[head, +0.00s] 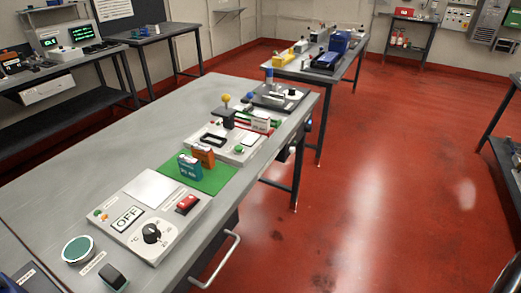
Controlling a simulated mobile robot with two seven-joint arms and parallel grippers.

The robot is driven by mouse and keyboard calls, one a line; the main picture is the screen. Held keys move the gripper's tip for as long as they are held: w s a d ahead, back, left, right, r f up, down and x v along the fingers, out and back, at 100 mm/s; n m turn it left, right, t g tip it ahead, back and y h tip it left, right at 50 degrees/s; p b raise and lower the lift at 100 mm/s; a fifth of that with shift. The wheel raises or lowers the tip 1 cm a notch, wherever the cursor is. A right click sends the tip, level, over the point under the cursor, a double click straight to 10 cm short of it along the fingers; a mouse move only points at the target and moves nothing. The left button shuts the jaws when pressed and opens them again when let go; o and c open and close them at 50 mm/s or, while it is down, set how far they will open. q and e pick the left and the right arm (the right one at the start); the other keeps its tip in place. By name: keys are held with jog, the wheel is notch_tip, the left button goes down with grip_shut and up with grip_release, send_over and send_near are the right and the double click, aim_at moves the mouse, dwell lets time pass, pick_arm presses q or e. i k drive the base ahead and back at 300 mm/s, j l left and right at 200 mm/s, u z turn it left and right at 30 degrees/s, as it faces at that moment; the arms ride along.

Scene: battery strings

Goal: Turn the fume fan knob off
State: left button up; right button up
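I cannot tell for certain which knob is the fume fan knob. A black round knob (152,233) with a marked dial and a "°C" sign sits on a white panel (140,246) at the front of the near bench. The panel also has a sign reading OFF (127,218) and a red rocker switch (187,204). A smaller black knob (291,92) sits on a dark device (270,102) at the bench's far end. The small labels are too blurred to read. Neither of my grippers is in view.
The grey bench (90,180) has a metal handle (219,262) on its right side. A green mat (212,180) holds a teal and an orange box. A teal-topped round item (78,249) stands near the front. Red floor (370,180) is clear to the right.

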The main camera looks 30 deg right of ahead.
aim_at(308, 129)
jog(key=i+z, duration=0.1)
jog(key=z, duration=0.35)
jog(key=j+z, duration=0.15)
jog(key=z, duration=0.3)
jog(key=i+j+z, duration=0.15)
jog(key=z, duration=0.3)
